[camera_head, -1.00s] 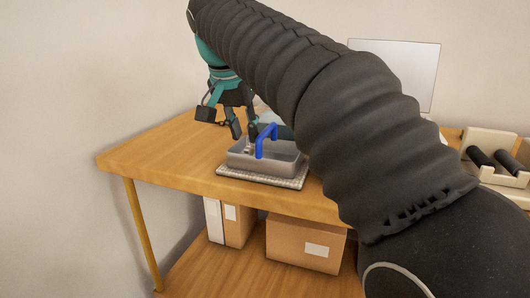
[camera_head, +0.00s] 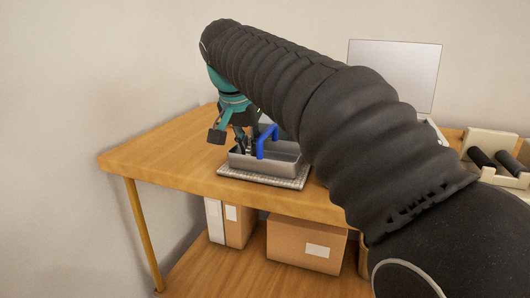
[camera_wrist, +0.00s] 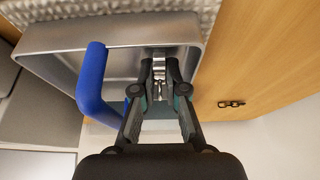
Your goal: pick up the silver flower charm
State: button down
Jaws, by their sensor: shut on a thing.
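My gripper (camera_wrist: 158,98) reaches down into a grey metal tray (camera_wrist: 60,38) in the wrist view. Its fingertips are close together on a small shiny silver piece, the silver flower charm (camera_wrist: 158,68), near the tray's side wall. The fingers hide much of it, so its flower shape cannot be made out. In the head view my gripper (camera_head: 243,145) is at the left part of the tray (camera_head: 280,168), and the charm cannot be told apart there.
A blue handle (camera_wrist: 92,85) arches over the tray beside my gripper; it also shows in the head view (camera_head: 266,140). A small dark chain-like item (camera_wrist: 231,104) lies on the wooden table (camera_head: 170,160).

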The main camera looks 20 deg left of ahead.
jog(key=shift+r, duration=5)
